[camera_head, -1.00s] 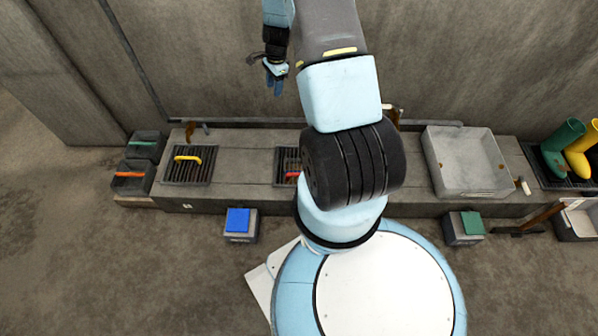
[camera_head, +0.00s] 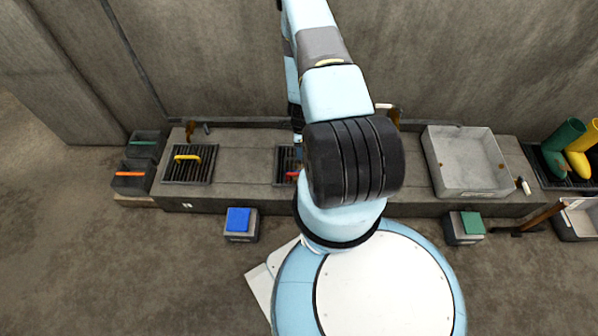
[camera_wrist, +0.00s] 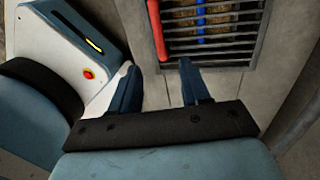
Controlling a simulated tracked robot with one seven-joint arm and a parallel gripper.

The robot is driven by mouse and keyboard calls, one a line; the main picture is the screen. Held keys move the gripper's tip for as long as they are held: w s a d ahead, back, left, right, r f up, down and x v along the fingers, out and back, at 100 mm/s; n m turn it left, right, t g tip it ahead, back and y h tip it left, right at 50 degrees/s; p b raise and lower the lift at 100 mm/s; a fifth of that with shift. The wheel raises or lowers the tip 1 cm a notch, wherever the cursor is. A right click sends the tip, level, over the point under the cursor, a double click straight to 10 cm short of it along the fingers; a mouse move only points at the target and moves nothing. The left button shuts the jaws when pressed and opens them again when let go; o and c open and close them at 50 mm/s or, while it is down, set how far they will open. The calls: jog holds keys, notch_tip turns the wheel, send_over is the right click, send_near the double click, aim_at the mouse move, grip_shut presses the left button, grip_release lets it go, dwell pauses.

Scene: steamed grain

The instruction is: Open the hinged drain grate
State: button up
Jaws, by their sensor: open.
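A dark barred grate with a red handle (camera_head: 291,174) is set in the grey ledge, partly behind my arm in the head view. In the wrist view this grate (camera_wrist: 225,45) shows at the top, with its red handle (camera_wrist: 157,28) along the left side and blue and brown matter under the bars. A second grate (camera_head: 202,172) with a yellow handle (camera_head: 187,158) lies farther left. Which one is hinged cannot be told. My gripper (camera_wrist: 158,65) is open and empty, its fingertips just short of the red-handled grate in the picture. The head view hides the fingers.
Dark bins (camera_head: 132,177) stand at the ledge's left end. A grey basin (camera_head: 432,165) and boots (camera_head: 562,140) are at the right. Small boxes with a blue top (camera_head: 238,219) and a green top (camera_head: 472,223) stand on the floor in front.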

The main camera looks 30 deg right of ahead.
send_over(299, 170)
jog(key=s+a, duration=0.2)
jog(key=s, duration=0.2)
notch_tip(299, 170, down, 13)
jog(key=shift+a+f, duration=0.1)
jog(key=shift+c, duration=0.3)
jog(key=c, duration=0.8)
jog(key=shift+w, duration=0.15)
